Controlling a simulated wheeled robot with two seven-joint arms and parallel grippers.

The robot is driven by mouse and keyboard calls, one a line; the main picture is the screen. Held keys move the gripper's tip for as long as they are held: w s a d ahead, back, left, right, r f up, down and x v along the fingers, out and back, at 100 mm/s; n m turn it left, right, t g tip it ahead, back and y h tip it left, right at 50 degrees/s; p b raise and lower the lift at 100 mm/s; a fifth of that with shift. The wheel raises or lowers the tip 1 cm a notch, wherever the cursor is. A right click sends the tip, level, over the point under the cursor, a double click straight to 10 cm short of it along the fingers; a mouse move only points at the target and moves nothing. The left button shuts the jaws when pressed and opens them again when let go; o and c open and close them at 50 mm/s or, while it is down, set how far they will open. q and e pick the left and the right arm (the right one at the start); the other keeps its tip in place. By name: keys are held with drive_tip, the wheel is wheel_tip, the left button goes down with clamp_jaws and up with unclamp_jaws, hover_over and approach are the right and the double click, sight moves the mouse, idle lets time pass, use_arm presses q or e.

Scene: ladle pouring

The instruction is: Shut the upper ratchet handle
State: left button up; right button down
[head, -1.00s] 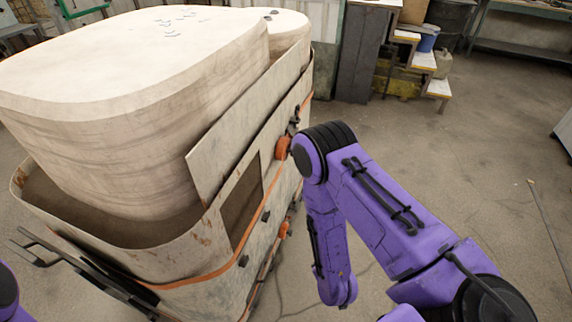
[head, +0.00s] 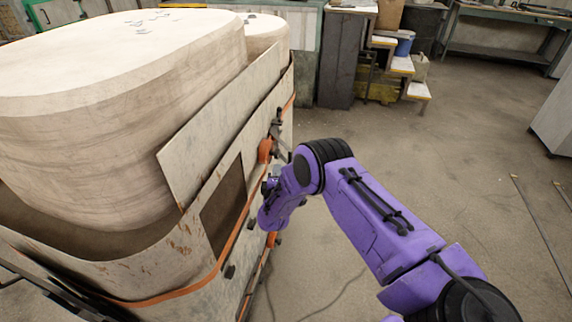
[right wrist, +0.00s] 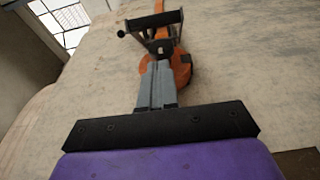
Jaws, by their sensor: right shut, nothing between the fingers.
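The upper ratchet has a dark handle (head: 276,124) and an orange strap (head: 264,151) on the side wall of the large box-like mould. In the right wrist view the handle (right wrist: 152,22) stands out from the wall as a dark frame with a crossbar, above the orange strap part (right wrist: 180,68). My right gripper (right wrist: 157,68) is shut and empty. Its grey fingertips are just below the handle, in front of the orange part; whether they touch is unclear. In the head view my right gripper (head: 270,183) is beside the wall, below the upper ratchet. My left gripper is not in view.
A lower orange strap piece (head: 271,240) shows on the same wall, below my wrist. The mould (head: 180,262) fills the left side. Shelving steps (head: 400,66) and a workbench (head: 500,50) stand behind. The floor to the right is open.

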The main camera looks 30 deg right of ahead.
drive_tip(key=d, duration=0.1)
drive_tip(key=w+d, duration=0.1)
drive_tip(key=d, duration=0.1)
drive_tip(key=d+p, duration=0.1)
drive_tip(key=shift+w+d, duration=0.25)
